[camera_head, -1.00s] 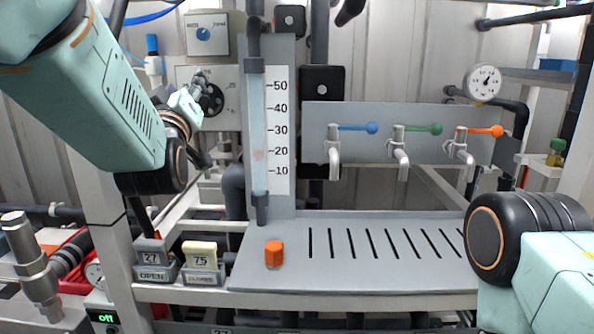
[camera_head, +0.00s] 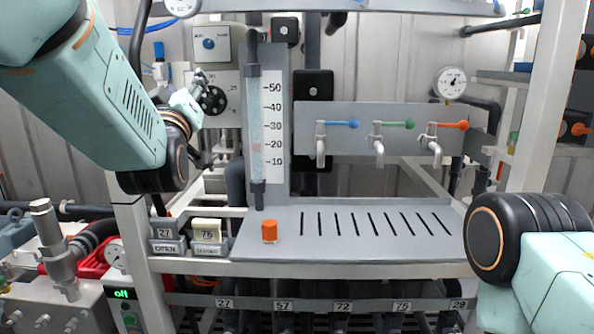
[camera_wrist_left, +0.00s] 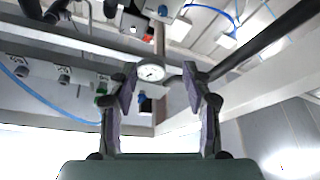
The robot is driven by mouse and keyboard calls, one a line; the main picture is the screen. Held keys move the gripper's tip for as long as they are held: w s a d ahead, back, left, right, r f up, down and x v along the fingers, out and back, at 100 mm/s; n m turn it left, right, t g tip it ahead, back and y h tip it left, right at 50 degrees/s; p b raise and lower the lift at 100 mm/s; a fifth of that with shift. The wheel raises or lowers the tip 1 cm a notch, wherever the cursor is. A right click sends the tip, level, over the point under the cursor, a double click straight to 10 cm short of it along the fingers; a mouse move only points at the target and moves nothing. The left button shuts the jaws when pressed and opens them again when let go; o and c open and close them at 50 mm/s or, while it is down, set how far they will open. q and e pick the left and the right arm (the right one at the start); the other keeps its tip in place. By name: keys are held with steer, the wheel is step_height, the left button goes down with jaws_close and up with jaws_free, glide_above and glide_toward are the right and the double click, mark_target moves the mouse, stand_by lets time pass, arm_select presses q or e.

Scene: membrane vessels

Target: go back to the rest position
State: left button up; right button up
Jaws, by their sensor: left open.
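My left gripper (camera_wrist_left: 161,90) is open in the left wrist view, its two dark fingers apart with nothing between them. In the head view its arm comes in from the upper left, and the gripper (camera_head: 202,158) is mostly hidden behind the arm's own links, in front of the left side of the rig. My right arm shows only as a black joint and a pale green link at the lower right of the head view. My right gripper is out of the picture.
A slotted grey shelf (camera_head: 350,240) carries an orange-capped vial (camera_head: 270,231). Behind it stand a scaled tube (camera_head: 256,125) and three taps on a panel (camera_head: 365,145). A white post (camera_head: 545,90) rises at right. A gauge (camera_wrist_left: 151,72) shows between the fingers.

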arm_select(q)
steer(key=s+a+f+m+g+h+b, duration=0.1)
steer(key=s+f+m+g+b, duration=0.2)
steer(key=f, duration=1.3)
steer(key=s+a+f+m+g+b, duration=0.15)
steer(key=s+f+g, duration=0.3)
steer(key=f, duration=1.15)
steer(key=s+f+m+g+h+b, duration=0.1)
steer(key=s+f+m+g+b, duration=0.2)
steer(key=f, duration=1.3)
steer(key=s+f+n+g+h+b, duration=0.1)
steer(key=s+f+g+b, duration=1)
steer(key=s+f, duration=2.3)
steer(key=s+b, duration=0.1)
steer(key=b, duration=0.1)
steer(key=shift+a+b, duration=0.3)
steer(key=shift+g, duration=0.25)
steer(key=shift+s, duration=0.1)
